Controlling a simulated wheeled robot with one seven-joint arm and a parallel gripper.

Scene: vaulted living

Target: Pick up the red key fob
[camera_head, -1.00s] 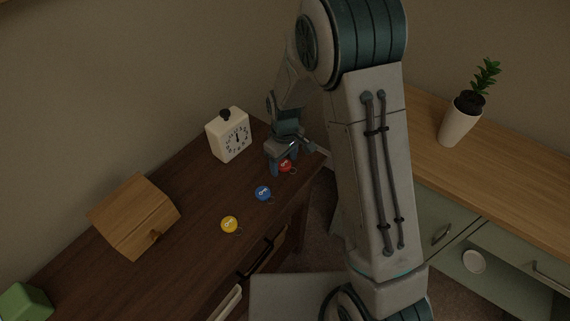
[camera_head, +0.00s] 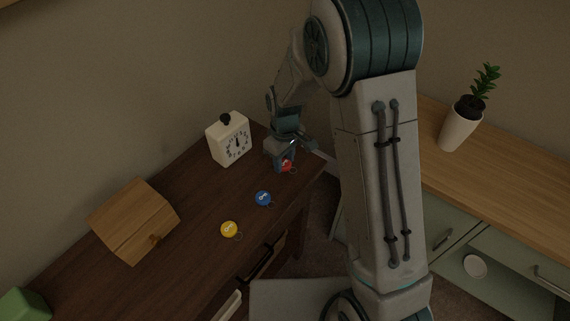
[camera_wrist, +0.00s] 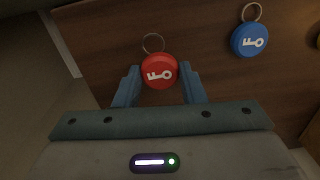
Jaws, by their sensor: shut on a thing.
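The red key fob (camera_wrist: 160,72) is a round disc with a white key symbol and a metal ring. In the wrist view it sits between the two fingers of my gripper (camera_wrist: 158,88), which is shut on it. In the head view the red key fob (camera_head: 288,166) shows at the far right end of the dark wooden desk (camera_head: 200,200), partly hidden by my gripper (camera_head: 281,164). I cannot tell whether the fob touches the desk top.
A blue fob (camera_head: 263,198) and a yellow fob (camera_head: 230,229) lie on the desk. A wooden box (camera_head: 135,222) and a green object (camera_head: 24,305) are further left. A potted plant (camera_head: 460,123) stands on the right cabinet.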

